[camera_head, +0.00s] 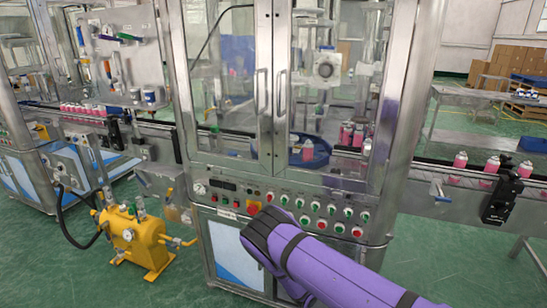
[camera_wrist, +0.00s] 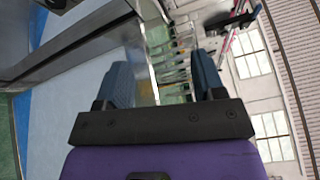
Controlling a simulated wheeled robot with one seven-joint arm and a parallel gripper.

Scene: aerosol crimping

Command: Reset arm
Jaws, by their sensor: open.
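My purple arm reaches in from the lower right in the head view, and its dark end lies in front of the lower control panel (camera_head: 290,205) of the crimping machine. My gripper's fingers cannot be made out in the head view. In the wrist view my gripper (camera_wrist: 163,82) shows two blue-grey fingers spread wide apart with nothing between them. Behind them are a metal edge of the machine, the room's windows and the ceiling.
The glass-doored machine cabinet (camera_head: 272,90) stands close ahead. A yellow tank (camera_head: 137,243) stands on the green floor at left. Pink cans (camera_head: 460,160) stand on the conveyor at right. Cardboard boxes (camera_head: 510,68) are at the back right.

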